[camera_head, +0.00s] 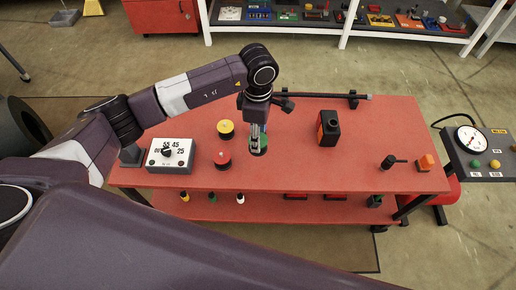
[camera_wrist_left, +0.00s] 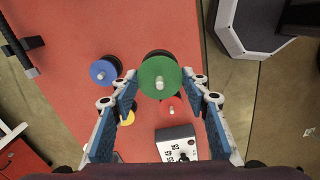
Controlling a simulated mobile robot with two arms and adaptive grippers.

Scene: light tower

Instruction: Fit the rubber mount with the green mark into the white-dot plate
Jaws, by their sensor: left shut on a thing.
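The rubber mount with the green mark (camera_head: 259,150) has a green disc top with a pale stud and a black body. My left gripper (camera_head: 258,136) reaches down from above and is shut on it. In the left wrist view the green mount (camera_wrist_left: 160,77) sits between the two fingertips (camera_wrist_left: 158,90). It looks larger than the other mounts there, and I cannot tell how far it is from the red table. I cannot make out the white-dot plate for certain. My right gripper is not in view.
Yellow (camera_head: 226,128) and red (camera_head: 222,159) mounts stand left of the gripper; a blue one (camera_wrist_left: 103,72) shows in the wrist view. A dial box (camera_head: 171,156) stands left, a black-orange block (camera_head: 329,128) right. The red tabletop (camera_head: 285,172) is clear in front.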

